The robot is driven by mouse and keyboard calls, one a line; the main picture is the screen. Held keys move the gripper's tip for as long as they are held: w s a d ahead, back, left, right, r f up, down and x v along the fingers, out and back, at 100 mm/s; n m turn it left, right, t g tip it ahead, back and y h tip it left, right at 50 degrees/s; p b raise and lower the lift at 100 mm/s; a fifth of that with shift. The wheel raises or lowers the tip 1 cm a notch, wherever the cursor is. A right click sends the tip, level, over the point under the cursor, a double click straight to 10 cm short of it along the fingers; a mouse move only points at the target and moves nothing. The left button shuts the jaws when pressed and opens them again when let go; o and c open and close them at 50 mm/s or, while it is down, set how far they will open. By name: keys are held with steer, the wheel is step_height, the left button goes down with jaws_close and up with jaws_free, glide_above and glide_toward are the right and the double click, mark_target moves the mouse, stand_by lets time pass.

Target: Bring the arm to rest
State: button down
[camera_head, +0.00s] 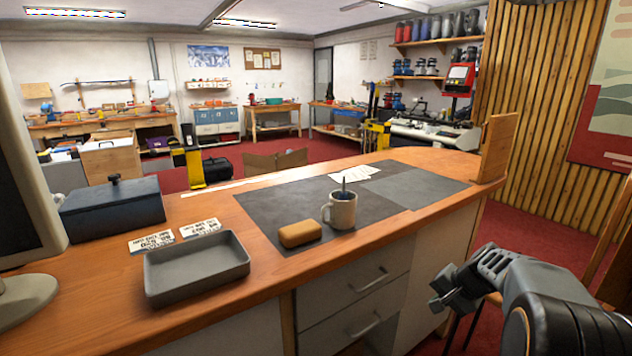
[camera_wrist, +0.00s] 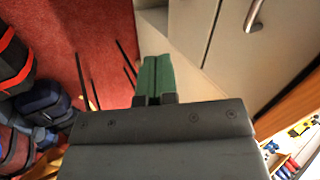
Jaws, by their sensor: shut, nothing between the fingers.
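My gripper (camera_head: 447,291) is at the lower right of the head view, in front of the bench's right end and apart from it. In the wrist view its two fingers (camera_wrist: 158,78) lie side by side, shut with nothing between them. Beyond them the wrist view shows red carpet and the pale drawer fronts of the bench. The arm stretches in from the lower right corner of the head view.
The wooden bench (camera_head: 390,236) carries a grey tray (camera_head: 197,287), a tan block (camera_head: 300,234), a mug (camera_head: 341,210) with a pen-like item, cards, and a dark box (camera_head: 112,207). A monitor stands at left. Red carpet (camera_head: 530,225) lies right of the bench.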

steer(key=s+a+r+n+g+h+p, duration=0.1)
steer(key=s+a+r+n+h+p, duration=0.2)
steer(key=s+a+r+n+p, duration=0.6)
steer(key=s+a+r+p, duration=0.5)
steer(key=s+r, duration=0.4)
steer(key=shift+a+h, duration=0.2)
steer(key=shift+h, duration=0.1)
steer(key=shift+s, duration=0.1)
